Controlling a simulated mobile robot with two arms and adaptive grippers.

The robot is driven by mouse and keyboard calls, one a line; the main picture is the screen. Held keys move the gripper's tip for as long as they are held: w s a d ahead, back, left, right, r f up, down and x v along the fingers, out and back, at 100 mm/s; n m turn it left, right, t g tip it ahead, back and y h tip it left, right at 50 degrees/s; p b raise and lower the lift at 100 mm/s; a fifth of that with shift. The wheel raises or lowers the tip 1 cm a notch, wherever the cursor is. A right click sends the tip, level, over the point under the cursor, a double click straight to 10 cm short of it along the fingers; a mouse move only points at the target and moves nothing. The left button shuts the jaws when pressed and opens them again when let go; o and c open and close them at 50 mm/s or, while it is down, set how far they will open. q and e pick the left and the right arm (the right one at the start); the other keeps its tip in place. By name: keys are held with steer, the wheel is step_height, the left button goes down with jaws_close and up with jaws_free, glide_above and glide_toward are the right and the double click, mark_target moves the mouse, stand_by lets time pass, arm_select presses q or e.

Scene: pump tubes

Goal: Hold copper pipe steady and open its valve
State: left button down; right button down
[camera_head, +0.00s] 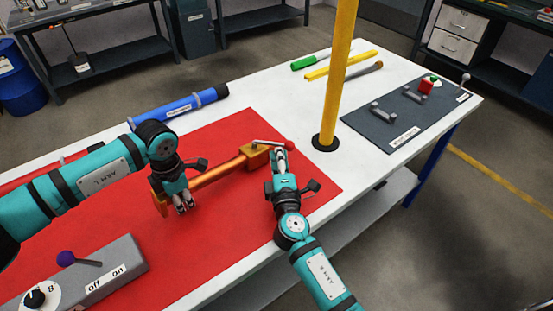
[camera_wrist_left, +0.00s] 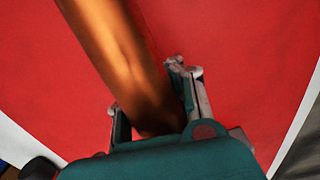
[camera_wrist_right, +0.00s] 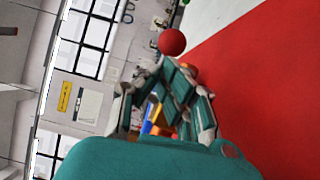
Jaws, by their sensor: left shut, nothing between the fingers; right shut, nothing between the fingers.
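The copper pipe (camera_head: 217,174) lies on the red mat, with a block-shaped valve (camera_head: 256,156) at its right end. The valve's thin lever (camera_head: 268,143) ends in a red ball, which shows in the right wrist view (camera_wrist_right: 172,42). My left gripper (camera_head: 184,208) is shut, close to the pipe's left part. In the left wrist view the pipe (camera_wrist_left: 115,45) runs down to the left fingers; contact is unclear. My right gripper (camera_head: 280,153) is shut beside the lever's ball end, its tips just short of the ball in the right wrist view; whether they touch is unclear.
A yellow post (camera_head: 336,75) rises from the table right of the valve. A blue pipe (camera_head: 180,107) lies behind the mat. A grey switch box (camera_head: 112,262) with a purple knob is at front left. A dark plate (camera_head: 420,112) with fittings lies at right.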

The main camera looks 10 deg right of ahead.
steer(key=shift+d+y, duration=0.1)
steer(key=shift+y, duration=0.2)
steer(key=shift+w+d+f+n+y, duration=0.1)
steer(key=shift+w+n+y, duration=0.1)
steer(key=shift+n+y, duration=0.35)
